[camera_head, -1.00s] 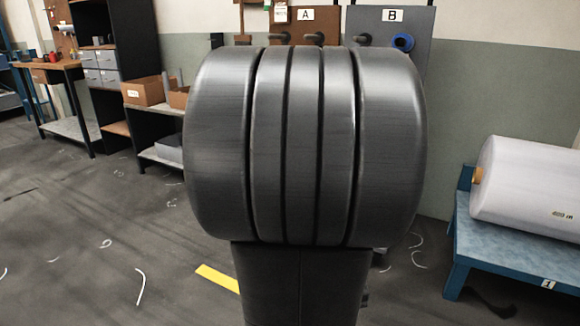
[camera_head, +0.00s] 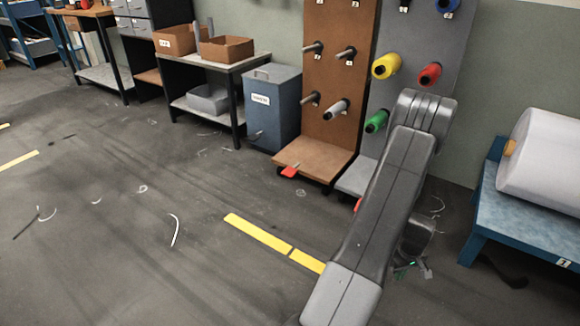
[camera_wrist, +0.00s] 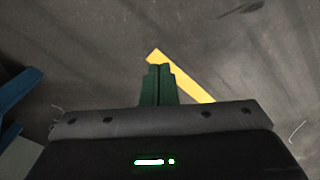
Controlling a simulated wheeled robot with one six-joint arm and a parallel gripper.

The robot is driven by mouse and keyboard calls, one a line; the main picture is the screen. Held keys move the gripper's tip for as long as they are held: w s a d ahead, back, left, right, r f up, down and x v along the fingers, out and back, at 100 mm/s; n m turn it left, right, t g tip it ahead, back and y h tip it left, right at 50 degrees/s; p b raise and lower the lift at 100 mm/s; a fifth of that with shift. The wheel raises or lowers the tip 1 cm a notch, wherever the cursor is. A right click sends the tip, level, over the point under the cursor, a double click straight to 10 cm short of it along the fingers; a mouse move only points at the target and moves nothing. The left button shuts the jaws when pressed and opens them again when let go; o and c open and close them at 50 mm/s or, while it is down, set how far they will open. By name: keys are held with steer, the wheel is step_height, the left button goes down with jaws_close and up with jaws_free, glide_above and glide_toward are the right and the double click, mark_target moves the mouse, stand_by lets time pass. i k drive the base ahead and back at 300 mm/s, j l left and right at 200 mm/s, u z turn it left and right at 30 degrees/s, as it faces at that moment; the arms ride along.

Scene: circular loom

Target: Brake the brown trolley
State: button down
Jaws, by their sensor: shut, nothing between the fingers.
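The brown trolley (camera_head: 333,75) stands upright against the wall in the head view. It is a tall brown board with several pegs and a brown base.
A grey trolley (camera_head: 412,60) with coloured spools stands right of the brown one, partly hidden by my arm. A grey-blue bin (camera_head: 273,105) stands to the left. A blue stand (camera_head: 530,215) with a white roll is at right. Floor in front is open, with yellow tape (camera_head: 257,234).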

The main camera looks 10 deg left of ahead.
mark_target(289, 172)
steer(key=u, duration=0.2)
steer(key=i+u, duration=0.35)
steer(key=i+l+u, duration=0.1)
steer(key=i+u, duration=0.25)
steer(key=i+l+u, duration=0.15)
steer(key=u, duration=0.2)
steer(key=i+l+u, duration=0.15)
steer(key=i+l, duration=0.9)
